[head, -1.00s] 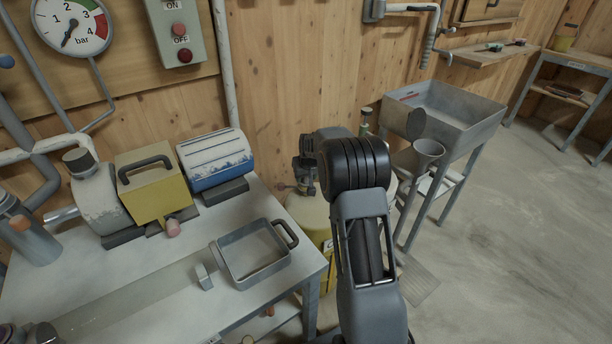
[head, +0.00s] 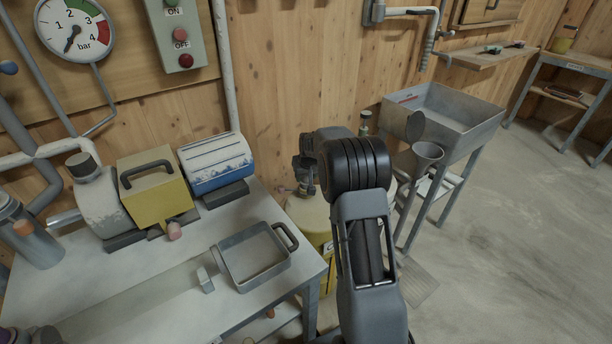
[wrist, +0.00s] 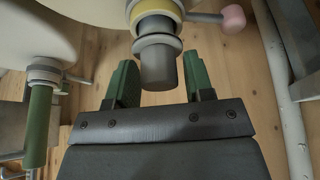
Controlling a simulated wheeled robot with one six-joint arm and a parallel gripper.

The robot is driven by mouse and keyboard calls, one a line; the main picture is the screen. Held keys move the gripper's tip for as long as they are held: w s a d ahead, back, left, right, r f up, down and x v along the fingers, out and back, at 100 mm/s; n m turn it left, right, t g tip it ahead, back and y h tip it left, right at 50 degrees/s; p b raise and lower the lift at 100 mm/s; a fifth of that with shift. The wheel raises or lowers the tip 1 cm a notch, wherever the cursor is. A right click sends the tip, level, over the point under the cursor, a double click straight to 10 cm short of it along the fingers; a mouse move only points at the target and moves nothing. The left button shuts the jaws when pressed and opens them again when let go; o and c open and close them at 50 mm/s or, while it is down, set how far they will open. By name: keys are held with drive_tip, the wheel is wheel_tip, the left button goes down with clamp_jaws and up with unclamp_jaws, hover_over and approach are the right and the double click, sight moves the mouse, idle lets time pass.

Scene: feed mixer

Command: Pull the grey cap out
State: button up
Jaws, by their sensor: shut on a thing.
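The grey cap (wrist: 158,67) shows in the wrist view as a dark grey cylinder. It sits against a lighter grey collar (wrist: 157,46) with a yellow ring (wrist: 160,10) behind it, on a cream body. My gripper (wrist: 159,76) has green fingers, one on each side of the cap, and is shut on it. Whether the cap has shifted in its collar cannot be told. In the head view my own arm stands in the middle, and the gripper and cap are hidden behind it.
A pink knob (wrist: 233,18) is right of the cap and a green handle (wrist: 38,125) is at left. In the head view, a cream tank (head: 308,212) stands beside the table holding a grey tray (head: 252,284).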

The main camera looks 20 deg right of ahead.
drive_tip(key=shift+r, duration=0.4)
drive_tip(key=shift+r+p, duration=1.8)
drive_tip(key=shift+r, duration=0.55)
